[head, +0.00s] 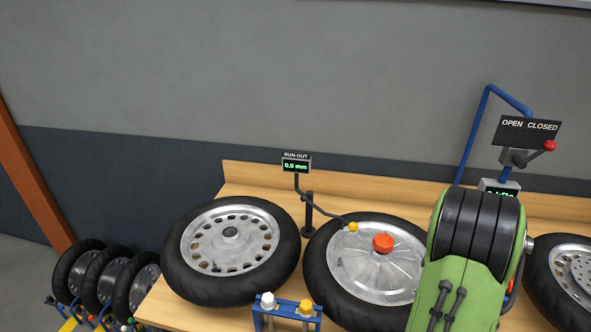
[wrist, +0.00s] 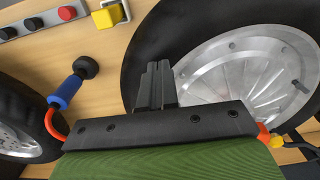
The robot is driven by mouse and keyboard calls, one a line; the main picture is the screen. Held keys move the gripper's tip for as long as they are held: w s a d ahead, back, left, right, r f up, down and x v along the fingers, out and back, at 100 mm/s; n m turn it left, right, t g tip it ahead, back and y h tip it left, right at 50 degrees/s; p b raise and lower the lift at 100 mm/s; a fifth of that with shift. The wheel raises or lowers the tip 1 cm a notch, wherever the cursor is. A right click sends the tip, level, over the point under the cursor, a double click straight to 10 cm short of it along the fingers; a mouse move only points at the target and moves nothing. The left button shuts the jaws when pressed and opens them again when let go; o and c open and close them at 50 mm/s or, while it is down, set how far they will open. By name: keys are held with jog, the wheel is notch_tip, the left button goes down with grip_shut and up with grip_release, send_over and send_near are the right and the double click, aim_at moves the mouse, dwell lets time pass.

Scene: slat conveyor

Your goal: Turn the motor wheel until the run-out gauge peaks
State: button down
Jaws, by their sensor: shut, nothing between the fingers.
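The run-out gauge (head: 296,165) stands at the back of the bench and reads 0.5 mm. Its dark arm reaches right to a yellow tip (head: 353,227) over the middle wheel. This motor wheel (head: 340,272) lies flat, with a black tyre, a ribbed silver disc and an orange-red hub knob (head: 383,242). My green arm covers its right edge. In the wrist view, my gripper (wrist: 155,82) is shut and empty, its fingers overlapping the edge of a ribbed wheel (wrist: 225,70), apparently the same one. Contact cannot be told. My fingers are hidden in the head view.
Another wheel (head: 230,250) lies to the left, and one (head: 565,270) to the right. A blue stand (head: 287,314) is at the front edge. An OPEN/CLOSED sign (head: 528,131) with a red-knobbed lever stands behind. A blue-handled tool (wrist: 66,91) lies beside the wheel.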

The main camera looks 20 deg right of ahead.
aim_at(354, 302)
jog(key=shift+f+b, duration=0.6)
jog(key=shift+f, duration=0.25)
jog(key=shift+s+a+r+b, duration=0.1)
jog(key=shift+a+b, duration=0.75)
jog(key=shift+a, duration=2.45)
jog(key=shift+w+a, duration=0.4)
jog(key=shift+a, duration=0.6)
jog(key=shift+w+a, duration=0.35)
jog(key=shift+a, duration=0.7)
jog(key=shift+w+a, duration=0.4)
jog(key=shift+a, duration=0.6)
jog(key=shift+w+a, duration=2.25)
jog(key=shift+a, duration=0.15)
jog(key=shift+r+p, duration=1.35)
jog(key=shift+r, duration=0.2)
